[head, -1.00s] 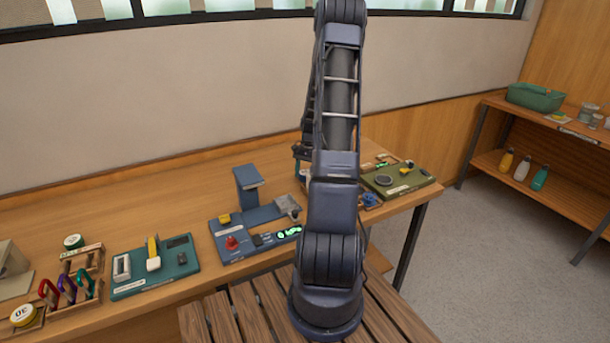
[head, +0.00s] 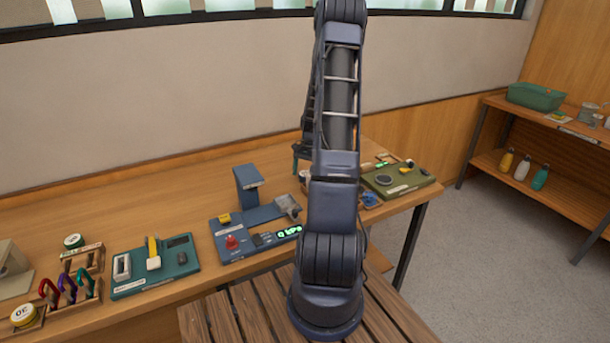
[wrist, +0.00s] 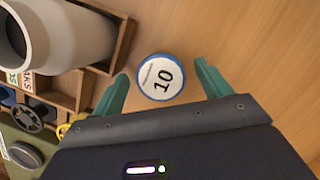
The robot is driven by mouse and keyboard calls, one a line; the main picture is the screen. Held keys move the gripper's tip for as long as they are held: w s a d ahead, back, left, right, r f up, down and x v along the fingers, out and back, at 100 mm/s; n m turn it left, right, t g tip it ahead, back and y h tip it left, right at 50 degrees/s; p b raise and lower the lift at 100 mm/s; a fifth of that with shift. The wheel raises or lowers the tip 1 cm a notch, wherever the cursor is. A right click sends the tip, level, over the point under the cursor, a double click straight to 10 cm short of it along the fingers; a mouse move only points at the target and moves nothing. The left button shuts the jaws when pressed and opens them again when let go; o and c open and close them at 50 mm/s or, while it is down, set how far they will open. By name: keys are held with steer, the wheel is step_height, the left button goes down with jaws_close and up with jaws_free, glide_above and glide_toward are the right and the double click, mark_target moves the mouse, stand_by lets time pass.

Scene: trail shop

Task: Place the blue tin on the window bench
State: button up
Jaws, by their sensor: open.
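The blue tin (wrist: 160,77) shows in the wrist view as a round white lid marked 10 with a blue rim, on a wooden top. My gripper (wrist: 162,72) has its two green fingers spread, one on each side of the tin, with a gap to both. In the head view one green finger shows left of my arm, and the tin cannot be made out there. A long wooden bench (head: 130,215) runs along the wall under the windows; I cannot tell whether it is the window bench.
In the wrist view a grey cylinder (wrist: 70,35) and a wooden divided tray (wrist: 65,90) lie close left of the tin. Bare wood is to its right. The bench holds a blue device (head: 262,222) and a teal board (head: 155,270). A shelf (head: 525,185) with bottles stands right.

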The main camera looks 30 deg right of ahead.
steer(key=v, duration=1.1)
steer(key=s+a+r+n+t+h, duration=0.1)
steer(key=s+a+r+n, duration=0.25)
steer(key=a+r, duration=0.6)
steer(key=s+a+r+n+t, duration=0.1)
steer(key=s+a+r, duration=0.3)
steer(key=s, duration=0.5)
steer(key=s+a+r+n+t+h, duration=0.1)
steer(key=s+a+r+n, duration=0.3)
steer(key=s, duration=0.4)
steer(key=s+a+r+n+t, duration=0.2)
steer(key=s+a+r, duration=0.3)
steer(key=s, duration=0.4)
steer(key=shift+s+a+t+h, duration=0.3)
steer(key=shift+a+t, duration=0.3)
steer(key=shift+a, duration=0.2)
steer(key=shift+s+f+n, duration=0.1)
steer(key=shift+s+n, duration=0.15)
steer(key=shift+c, duration=0.3)
steer(key=shift+s, duration=0.15)
steer(key=shift+c, duration=0.9)
steer(key=shift+a, duration=0.1)
